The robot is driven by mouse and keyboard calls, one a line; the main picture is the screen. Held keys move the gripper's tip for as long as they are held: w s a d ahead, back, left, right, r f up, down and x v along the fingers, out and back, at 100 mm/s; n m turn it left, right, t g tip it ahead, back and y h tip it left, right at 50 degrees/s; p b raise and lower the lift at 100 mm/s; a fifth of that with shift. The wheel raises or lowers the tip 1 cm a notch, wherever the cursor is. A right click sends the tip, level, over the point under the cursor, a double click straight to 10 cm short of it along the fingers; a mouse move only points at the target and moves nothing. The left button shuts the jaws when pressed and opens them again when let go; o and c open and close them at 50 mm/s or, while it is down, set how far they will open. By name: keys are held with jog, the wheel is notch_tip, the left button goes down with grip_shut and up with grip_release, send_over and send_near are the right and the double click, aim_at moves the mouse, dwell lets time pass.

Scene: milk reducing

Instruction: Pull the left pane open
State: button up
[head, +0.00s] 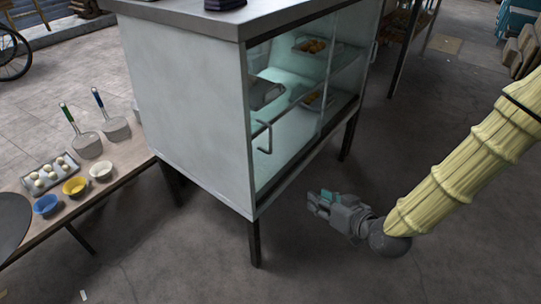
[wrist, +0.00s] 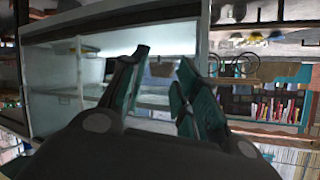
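The cabinet (head: 195,110) is a white case with glass panes on its front. The left pane (head: 290,145) is the one nearer me in the head view, with a pale bent handle (head: 265,138) on its left side. It looks closed. My gripper (head: 320,200) is in front of the cabinet, lower right of that handle and apart from the glass. The wrist view shows its two teal-edged fingers (wrist: 163,68) spread with nothing between them. The cabinet front (wrist: 110,65) lies beyond them there; I cannot clearly tell the left handle in that view.
The right pane has its own handle (head: 375,50). Trays of food (head: 312,45) stand inside. Cabinet legs (head: 254,243) reach the floor below. A table (head: 110,190) with bowls and scoops stands at left. The floor around my gripper is clear.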

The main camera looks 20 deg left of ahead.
jog(key=w+a+r+n+y+b, duration=0.2)
jog(key=a+r+y+b, duration=0.1)
jog(key=a+r, duration=0.1)
jog(key=n+y+b, duration=0.3)
jog(key=b, duration=0.1)
send_near(270, 150)
notch_tip(270, 150, up, 3)
jog(key=shift+t, duration=0.4)
jog(key=b+x, duration=0.2)
jog(key=x, duration=0.8)
jog(key=shift+w+a+r, duration=0.1)
jog(key=shift+w+a, duration=0.05)
grip_shut()
